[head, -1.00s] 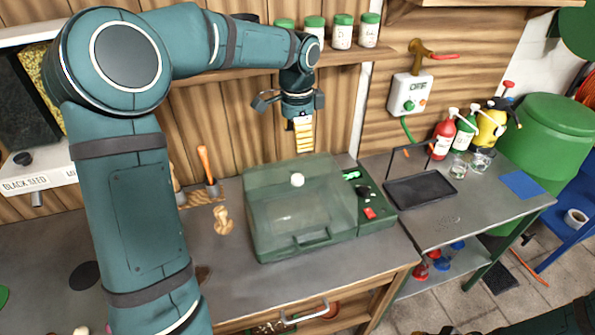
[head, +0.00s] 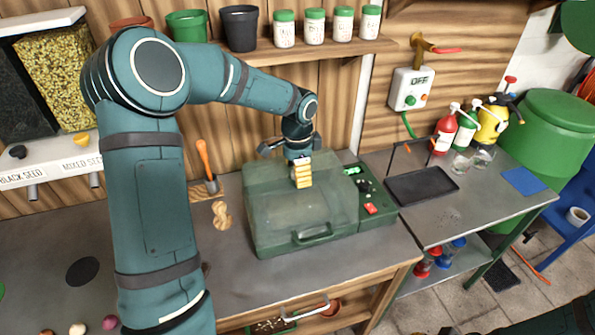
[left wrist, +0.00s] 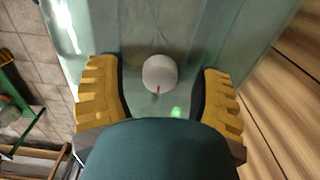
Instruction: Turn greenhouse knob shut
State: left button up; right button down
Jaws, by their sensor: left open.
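The greenhouse (head: 305,212) is a green box with a see-through lid, lying on the bench. In the left wrist view its white round knob (left wrist: 160,73) sits on the lid and bears a small red mark that points down toward my palm. In the head view the knob is hidden behind my left gripper (head: 302,180). My left gripper is open. Its yellow ribbed fingers stand on both sides of the knob in the left wrist view (left wrist: 160,98), with a gap on each side. My right gripper is out of view.
A green control panel (head: 376,205) with a red button adjoins the greenhouse on the right. A black tray (head: 421,186) and spray bottles (head: 446,132) stand on the right table. A shelf (head: 325,51) with pots and jars runs behind my left arm.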

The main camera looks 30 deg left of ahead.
pick_arm(q)
grip_shut()
jog(key=shift+n, duration=0.3)
jog(key=n, duration=0.4)
jog(key=shift+n+b, duration=0.3)
jog(key=shift+b, duration=0.1)
jog(key=n, duration=0.9)
jog(key=shift+n, duration=1.9)
jog(key=shift+p, duration=0.3)
